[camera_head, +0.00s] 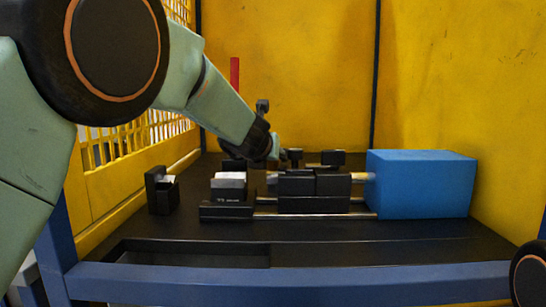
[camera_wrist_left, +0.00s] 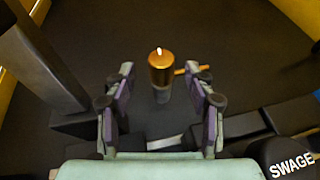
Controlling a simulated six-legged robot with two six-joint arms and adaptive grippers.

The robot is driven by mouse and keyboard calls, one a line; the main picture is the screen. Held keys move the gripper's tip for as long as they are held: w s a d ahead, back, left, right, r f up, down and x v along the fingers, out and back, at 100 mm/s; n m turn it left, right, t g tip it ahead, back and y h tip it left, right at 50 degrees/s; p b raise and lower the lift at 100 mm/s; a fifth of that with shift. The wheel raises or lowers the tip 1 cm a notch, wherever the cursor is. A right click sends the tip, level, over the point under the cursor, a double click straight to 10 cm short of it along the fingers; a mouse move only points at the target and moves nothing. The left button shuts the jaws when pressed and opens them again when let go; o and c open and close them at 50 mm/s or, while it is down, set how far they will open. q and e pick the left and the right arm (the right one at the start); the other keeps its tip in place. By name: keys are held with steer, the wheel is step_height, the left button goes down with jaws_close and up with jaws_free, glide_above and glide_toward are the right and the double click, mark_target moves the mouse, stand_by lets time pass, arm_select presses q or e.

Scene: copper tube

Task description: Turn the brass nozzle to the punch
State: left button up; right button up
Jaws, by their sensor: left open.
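In the left wrist view a brass-coloured cylinder, which looks like the nozzle (camera_wrist_left: 160,68), stands on a grey stem with a thin brass bar out to its right. My left gripper (camera_wrist_left: 163,86) is open, its two fingers on either side of the view with the nozzle in line with the gap. No contact with the nozzle is visible. In the head view my left gripper (camera_head: 264,147) is over the back of the black fixture (camera_head: 314,190), its fingers hard to make out. I cannot make out the nozzle clearly there, and I cannot identify the punch. My right gripper is not in view.
A blue block (camera_head: 420,184) stands at the right end of the fixture's rails. A smaller black holder (camera_head: 162,191) stands at the left. A red post (camera_head: 234,75) rises behind my arm. A "SWAGE" label (camera_wrist_left: 292,165) shows at lower right. The front tabletop (camera_head: 370,230) is clear.

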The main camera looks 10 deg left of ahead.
arm_select(q)
steer(key=x, duration=0.1)
steer(key=p+x, duration=0.1)
steer(key=shift+w+d+r+p, duration=0.1)
steer(key=shift+w+p, duration=0.2)
steer(key=shift+w, duration=0.2)
steer(key=shift+p+x, duration=0.3)
steer(key=shift+x, duration=0.45)
steer(key=shift+s, duration=0.1)
steer(key=shift+c, duration=0.4)
jaws_close()
